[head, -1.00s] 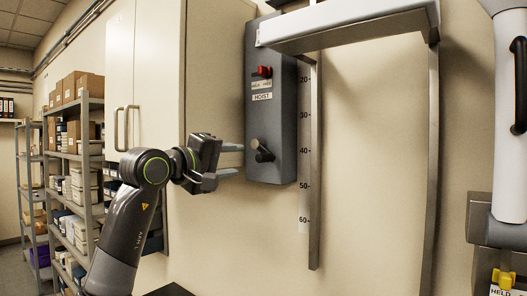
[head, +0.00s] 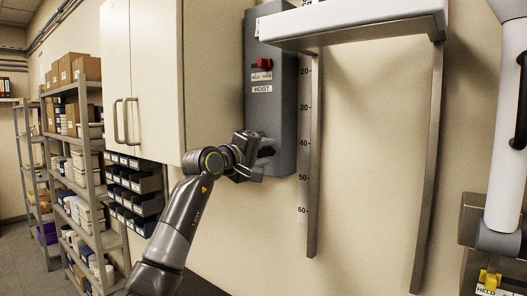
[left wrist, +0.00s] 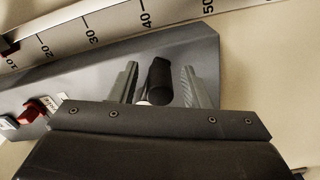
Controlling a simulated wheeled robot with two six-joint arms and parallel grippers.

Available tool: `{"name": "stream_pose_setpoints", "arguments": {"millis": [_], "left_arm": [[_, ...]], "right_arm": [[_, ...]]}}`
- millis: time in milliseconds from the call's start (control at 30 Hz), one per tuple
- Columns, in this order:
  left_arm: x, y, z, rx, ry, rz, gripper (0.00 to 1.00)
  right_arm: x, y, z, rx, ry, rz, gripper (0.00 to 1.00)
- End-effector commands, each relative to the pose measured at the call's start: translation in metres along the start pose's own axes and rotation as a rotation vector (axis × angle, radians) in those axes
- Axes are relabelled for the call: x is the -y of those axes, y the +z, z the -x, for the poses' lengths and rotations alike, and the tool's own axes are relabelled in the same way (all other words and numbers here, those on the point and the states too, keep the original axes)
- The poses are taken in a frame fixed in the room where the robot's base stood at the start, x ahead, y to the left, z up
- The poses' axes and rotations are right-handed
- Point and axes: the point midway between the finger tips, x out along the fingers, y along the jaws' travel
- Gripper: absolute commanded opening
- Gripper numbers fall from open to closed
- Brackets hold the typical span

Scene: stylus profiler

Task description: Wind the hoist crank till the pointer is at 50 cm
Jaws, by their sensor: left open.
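The grey hoist box (head: 272,110) is on the wall, with a HOIST label and a red switch (head: 264,64) above it. My left gripper (head: 266,152) is at the lower part of the box and largely covers the crank in the head view. In the left wrist view, my open left gripper (left wrist: 162,85) has one finger on each side of the black crank handle (left wrist: 160,78). I cannot tell whether either finger touches it. The centimetre scale (head: 304,140) runs beside the box, with 20 to 60 readable. My right gripper is not in view.
A white beam (head: 350,26) on metal uprights (head: 428,170) juts out right of the box. A white cabinet (head: 150,80) and shelving (head: 85,150) stand at left. A white column with a black handle (head: 519,95) is at far right. The wall between the uprights is clear.

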Motion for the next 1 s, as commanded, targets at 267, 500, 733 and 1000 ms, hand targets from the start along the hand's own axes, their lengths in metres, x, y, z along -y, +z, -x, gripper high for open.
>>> {"name": "stream_pose_setpoints", "arguments": {"millis": [267, 500, 733, 1000], "left_arm": [[-0.0001, 0.0001, 0.0002, 0.000, 0.000, 0.000, 0.24], [0.0002, 0.0001, 0.0003, 0.001, 0.000, 0.001, 0.00], [0.0011, 0.0000, 0.0002, 0.001, -0.002, 0.002, 0.00], [0.0031, 0.0000, 0.0000, 0.001, -0.005, 0.001, 0.00]], "right_arm": [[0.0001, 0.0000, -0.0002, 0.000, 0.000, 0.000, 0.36], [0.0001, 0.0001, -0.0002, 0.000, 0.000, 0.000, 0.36], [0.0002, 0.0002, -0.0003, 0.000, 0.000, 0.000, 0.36], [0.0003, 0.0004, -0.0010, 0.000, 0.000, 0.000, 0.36]]}}
